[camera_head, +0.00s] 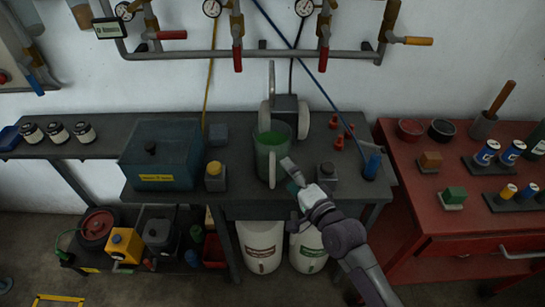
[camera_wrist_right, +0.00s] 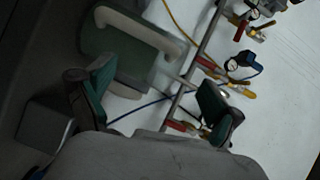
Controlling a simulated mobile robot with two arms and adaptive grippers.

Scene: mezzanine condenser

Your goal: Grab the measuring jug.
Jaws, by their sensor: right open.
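The measuring jug (camera_head: 268,150), greenish and see-through, stands upright on the dark table (camera_head: 240,200), with its handle facing the front. My right gripper (camera_head: 292,174) is at the jug's front right, beside the handle. In the right wrist view its two green-padded fingers (camera_wrist_right: 155,98) are wide apart with nothing between them. There the jug (camera_wrist_right: 118,65) and its pale handle show at the upper left, beyond the left finger. I cannot tell whether a finger touches the jug. My left gripper is not in view.
A grey block-like container (camera_head: 327,175) stands close right of my gripper. A yellow-capped container (camera_head: 215,176) and a dark blue box (camera_head: 162,155) are left of the jug. A grey device (camera_head: 288,108) stands behind it. Pipes (camera_head: 250,54) run along the wall, and a red bench (camera_head: 440,210) is at right.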

